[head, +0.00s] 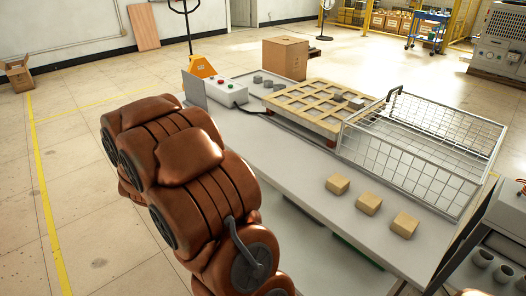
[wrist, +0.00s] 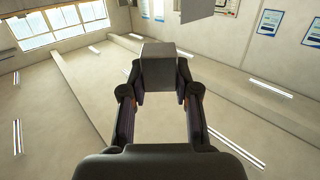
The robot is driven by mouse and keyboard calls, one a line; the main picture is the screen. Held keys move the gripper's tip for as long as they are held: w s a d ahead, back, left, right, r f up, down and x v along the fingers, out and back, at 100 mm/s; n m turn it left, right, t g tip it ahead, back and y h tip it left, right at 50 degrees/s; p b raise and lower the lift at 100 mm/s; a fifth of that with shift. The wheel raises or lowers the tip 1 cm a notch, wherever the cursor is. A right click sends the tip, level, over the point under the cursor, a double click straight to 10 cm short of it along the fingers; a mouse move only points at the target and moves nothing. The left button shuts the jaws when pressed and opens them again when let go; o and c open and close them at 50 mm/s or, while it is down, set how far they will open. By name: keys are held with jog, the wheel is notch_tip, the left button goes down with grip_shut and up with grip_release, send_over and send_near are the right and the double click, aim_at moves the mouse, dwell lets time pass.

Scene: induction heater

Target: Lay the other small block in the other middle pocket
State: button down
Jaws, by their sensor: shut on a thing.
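My gripper (wrist: 157,78) shows in the wrist view, with its two fingers shut on a small grey block (wrist: 157,52). The gripper and the held block do not show in the head view. A pale wooden grid tray (head: 301,107) with open pockets lies on the bench in the head view. Small grey blocks (head: 357,103) sit at its right side; which pockets they occupy I cannot tell. Several more grey blocks (head: 268,83) stand on the bench behind the tray's left end. The held block is against the room's walls in the wrist view, with no tray visible there.
A wire basket (head: 420,145) stands right of the tray. Tan blocks (head: 370,203) lie in a row on the front of the bench (head: 300,175). A button box (head: 215,92) and a cardboard box (head: 285,57) stand at the back. The bench's left front is clear.

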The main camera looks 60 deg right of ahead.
jog(key=s+d+f+m+g+h+b, duration=0.25)
jog(key=s+d+f+m+g, duration=0.2)
jog(key=s+f, duration=0.5)
jog(key=r+g, duration=0.1)
jog(key=r, duration=0.1)
send_over(258, 145)
jog(key=a, duration=0.4)
jog(key=shift+s+a+f+y, duration=0.1)
jog(key=shift+s+y, duration=0.25)
jog(key=shift+y, duration=0.1)
jog(key=shift+d, duration=0.65)
jog(key=shift+w+d, duration=0.2)
jog(key=shift+d, duration=1)
jog(key=shift+w+d+f, duration=0.1)
jog(key=shift+d+f, duration=0.1)
jog(key=shift+f, duration=0.55)
jog(key=shift+f, duration=0.25)
jog(key=c, duration=0.9)
grip_release()
